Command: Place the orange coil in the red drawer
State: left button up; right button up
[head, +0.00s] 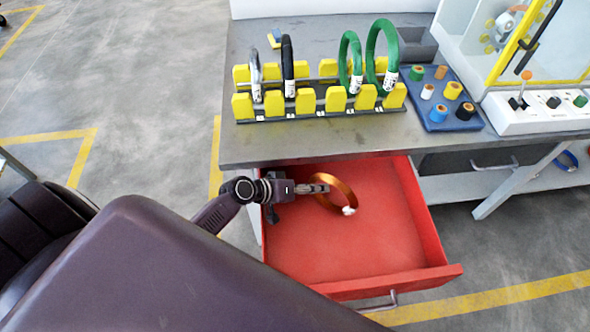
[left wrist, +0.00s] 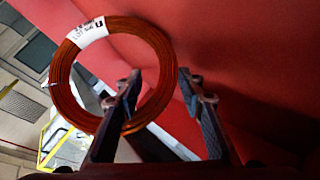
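The orange coil (head: 344,188) is inside the open red drawer (head: 335,248), near its back left, with a white tag at its lower end. It looks tilted. In the left wrist view the coil (left wrist: 63,92) fills the upper left, with its white label at the top. My left gripper (head: 322,188) reaches into the drawer from the left, at the coil's near side. In the left wrist view its fingers (left wrist: 160,82) are spread apart, with the coil's right edge between the tips and a gap visible. Whether a finger touches the coil is unclear. My right gripper is not in view.
The workbench (head: 300,148) overhangs the drawer's back. On it stand a yellow-padded rack (head: 312,98) with several upright coils, a blue tray (head: 447,110) of small spools and a white machine (head: 540,113). The drawer's front and right floor is clear.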

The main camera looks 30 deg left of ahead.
pick_arm(q)
jog(key=r+v, duration=0.1)
jog(key=v, duration=1.1)
jog(key=shift+w+b, duration=0.2)
jog(key=shift+b, duration=0.1)
jog(key=o, duration=1.8)
jog(key=shift+f, duration=0.15)
jog(key=shift+c, duration=0.2)
jog(key=shift+s+a, duration=0.1)
jog(key=shift+s, duration=0.1)
jog(key=v, duration=1.2)
jog(key=shift+w, duration=0.2)
